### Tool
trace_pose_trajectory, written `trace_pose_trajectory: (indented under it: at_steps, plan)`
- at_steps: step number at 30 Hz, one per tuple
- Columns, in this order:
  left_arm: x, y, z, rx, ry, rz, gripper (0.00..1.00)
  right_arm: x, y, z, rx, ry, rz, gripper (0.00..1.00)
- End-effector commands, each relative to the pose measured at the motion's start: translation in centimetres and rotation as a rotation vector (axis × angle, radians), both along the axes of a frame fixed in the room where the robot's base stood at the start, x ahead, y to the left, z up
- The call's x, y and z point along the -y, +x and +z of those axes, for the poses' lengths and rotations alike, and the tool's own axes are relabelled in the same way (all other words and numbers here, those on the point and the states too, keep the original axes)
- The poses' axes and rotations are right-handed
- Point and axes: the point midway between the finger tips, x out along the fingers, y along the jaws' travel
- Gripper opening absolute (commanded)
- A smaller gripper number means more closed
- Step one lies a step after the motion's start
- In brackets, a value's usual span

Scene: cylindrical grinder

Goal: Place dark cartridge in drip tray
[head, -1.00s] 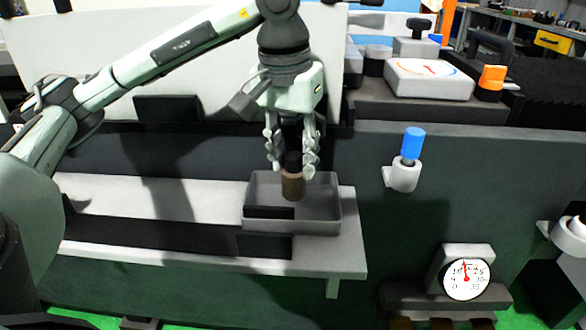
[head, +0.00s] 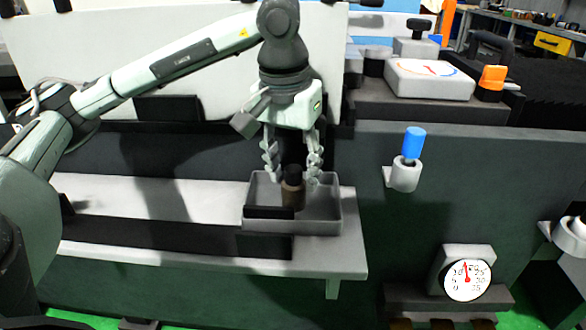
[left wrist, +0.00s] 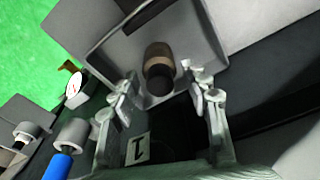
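The dark cartridge (head: 292,190), a brown cylinder with a black top, stands upright in the grey drip tray (head: 322,224). In the left wrist view the cartridge (left wrist: 158,62) shows inside the tray (left wrist: 112,45), with clear space on both sides of it. My left gripper (head: 292,178) is open above the tray, its fingers apart on either side of the cartridge's top and not touching it. It also shows open in the left wrist view (left wrist: 165,95). My right gripper is not in view.
The tray sits on a light ledge (head: 350,255) of the machine. A blue-topped cylinder (head: 413,143) stands in a holder at the right. A dial gauge (head: 466,279) is at lower right. A white panel (head: 90,60) rises behind my left arm.

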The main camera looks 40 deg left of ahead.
Motion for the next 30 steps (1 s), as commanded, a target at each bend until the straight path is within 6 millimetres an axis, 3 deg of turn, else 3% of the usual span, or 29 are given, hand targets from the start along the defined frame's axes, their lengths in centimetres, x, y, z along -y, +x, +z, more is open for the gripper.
trace_pose_trajectory:
  at_steps: [11,15,24,30]
  plan:
    - [0.0,0.0,0.1,0.0,0.0,0.0,0.56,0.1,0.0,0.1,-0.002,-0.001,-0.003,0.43]
    - [0.0,0.0,0.5,0.0,0.0,0.0,0.56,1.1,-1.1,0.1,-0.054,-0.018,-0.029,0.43]
    - [0.2,-0.9,7.7,0.007,0.0,0.0,0.56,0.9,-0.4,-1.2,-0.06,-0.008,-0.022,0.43]
    - [0.3,-1.5,11.0,0.004,0.001,0.0,0.56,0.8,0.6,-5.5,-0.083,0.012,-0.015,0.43]
